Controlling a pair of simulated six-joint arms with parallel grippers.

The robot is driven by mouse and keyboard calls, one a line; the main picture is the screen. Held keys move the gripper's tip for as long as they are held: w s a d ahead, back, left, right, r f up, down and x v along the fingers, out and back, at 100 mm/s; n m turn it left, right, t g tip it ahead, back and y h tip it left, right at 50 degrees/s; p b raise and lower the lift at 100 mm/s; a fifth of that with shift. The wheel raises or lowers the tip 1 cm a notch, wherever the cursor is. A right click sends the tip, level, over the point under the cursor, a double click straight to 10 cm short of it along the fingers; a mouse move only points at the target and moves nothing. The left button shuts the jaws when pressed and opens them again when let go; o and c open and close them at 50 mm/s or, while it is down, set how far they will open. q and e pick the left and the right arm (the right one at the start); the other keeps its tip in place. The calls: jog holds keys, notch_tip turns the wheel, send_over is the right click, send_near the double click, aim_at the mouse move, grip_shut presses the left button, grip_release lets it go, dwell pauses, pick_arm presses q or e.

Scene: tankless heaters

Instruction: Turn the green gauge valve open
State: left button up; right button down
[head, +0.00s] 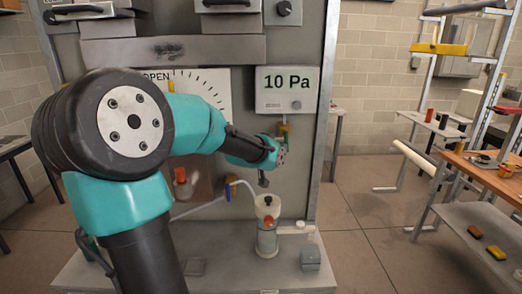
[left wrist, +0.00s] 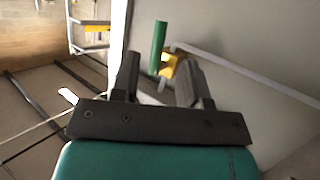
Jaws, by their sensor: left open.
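The green gauge valve has a green handle (left wrist: 159,45) and a yellow body (left wrist: 172,66) in the left wrist view. In the head view the green valve (head: 287,133) is below the "10 Pa" display, partly hidden by my left arm's end. My left gripper (left wrist: 159,78) is open, with its two dark fingers either side of the valve's line; the handle appears beyond and between the fingertips. I cannot tell whether either finger touches it. My right gripper is in neither view.
A grey panel carries the "10 Pa" display (head: 287,92) and an "OPEN" dial (head: 203,87), partly behind my arm. A white canister (head: 267,236) stands on the base below. A blue-handled valve (head: 228,190) is left of it. A wooden bench (head: 490,172) stands at right.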

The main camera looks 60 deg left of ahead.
pick_arm(q)
jog(key=v, duration=0.9)
jog(key=shift+s, duration=0.2)
jog(key=shift+d, duration=0.1)
